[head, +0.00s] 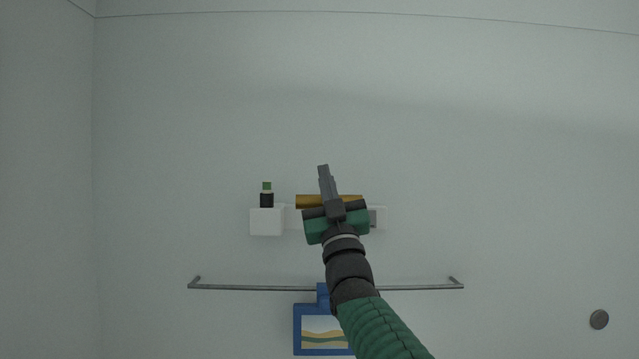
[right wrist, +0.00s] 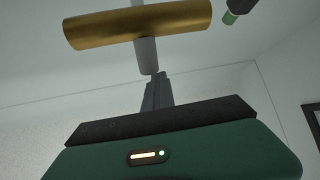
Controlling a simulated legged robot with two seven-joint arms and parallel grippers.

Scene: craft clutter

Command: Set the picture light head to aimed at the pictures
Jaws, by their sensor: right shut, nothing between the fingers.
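The picture light head is a brass-coloured cylinder (head: 308,202), lying roughly level on the wall in the head view. My right gripper and wrist cover its middle there. In the right wrist view the brass cylinder (right wrist: 138,25) crosses the upper left, slightly tilted, with a grey stem below it. My right gripper (head: 323,168) is shut and empty, its fingers pointing up past the cylinder in the head view. In the right wrist view its fingertips (right wrist: 157,76) are just below the stem; I cannot tell whether they touch. My left gripper is not in view.
A white box (head: 267,222) with a small black and green piece (head: 267,195) above it sits left of the brass cylinder. A thin metal rail (head: 250,287) runs across the wall above the picture. A grey round knob (head: 599,319) is at lower right. The upper wall is bare.

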